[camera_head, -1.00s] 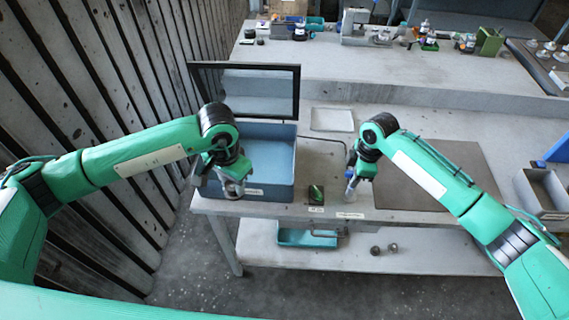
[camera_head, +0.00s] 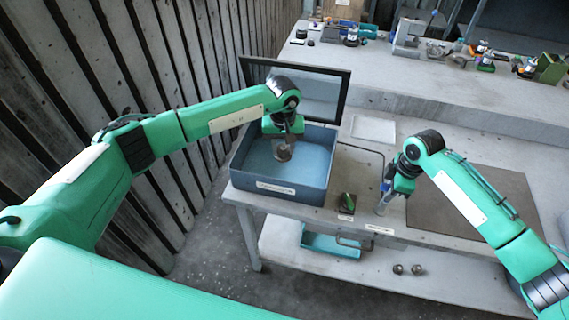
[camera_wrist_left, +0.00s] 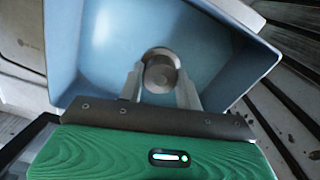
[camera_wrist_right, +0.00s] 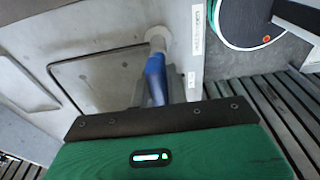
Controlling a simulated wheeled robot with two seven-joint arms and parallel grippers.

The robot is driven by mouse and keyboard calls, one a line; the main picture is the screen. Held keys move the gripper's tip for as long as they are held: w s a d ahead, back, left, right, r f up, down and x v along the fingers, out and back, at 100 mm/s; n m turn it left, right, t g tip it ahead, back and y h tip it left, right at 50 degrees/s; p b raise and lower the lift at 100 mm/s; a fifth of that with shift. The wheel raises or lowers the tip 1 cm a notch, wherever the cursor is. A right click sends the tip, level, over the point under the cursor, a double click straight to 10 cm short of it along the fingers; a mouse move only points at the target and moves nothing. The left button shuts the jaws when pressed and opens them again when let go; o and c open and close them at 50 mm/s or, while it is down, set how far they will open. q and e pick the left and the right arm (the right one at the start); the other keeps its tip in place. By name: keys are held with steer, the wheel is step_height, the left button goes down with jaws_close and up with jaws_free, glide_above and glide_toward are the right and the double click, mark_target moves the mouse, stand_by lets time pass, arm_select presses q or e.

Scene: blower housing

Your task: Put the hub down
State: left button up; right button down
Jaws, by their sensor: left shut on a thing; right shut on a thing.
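The hub (camera_wrist_left: 160,72) is a round grey metal part between the fingers of my left gripper (camera_wrist_left: 162,82) in the left wrist view. In the head view my left gripper (camera_head: 283,147) is shut on the hub (camera_head: 283,153), over the inside of the blue open box (camera_head: 290,191). I cannot tell whether the hub touches the box floor. My right gripper (camera_head: 388,195) is shut on a blue and grey tool-like item, which shows in the right wrist view (camera_wrist_right: 155,75). It is above the bench near the front edge.
The box's lid (camera_head: 310,92) stands open behind it. A small green and black item (camera_head: 347,203) lies right of the box. A white tray (camera_head: 374,129) and a dark mat (camera_head: 450,205) lie on the bench. Two round parts (camera_head: 408,269) are on the lower shelf.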

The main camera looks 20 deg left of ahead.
mark_target(283, 148)
arm_select(q)
step_height(283, 148, down, 8)
stand_by(0.4)
steer(key=o, duration=1)
steer(key=shift+f, duration=0.1)
steer(key=shift+o, duration=0.2)
step_height(283, 148, up, 12)
steer(key=shift+r, duration=0.15)
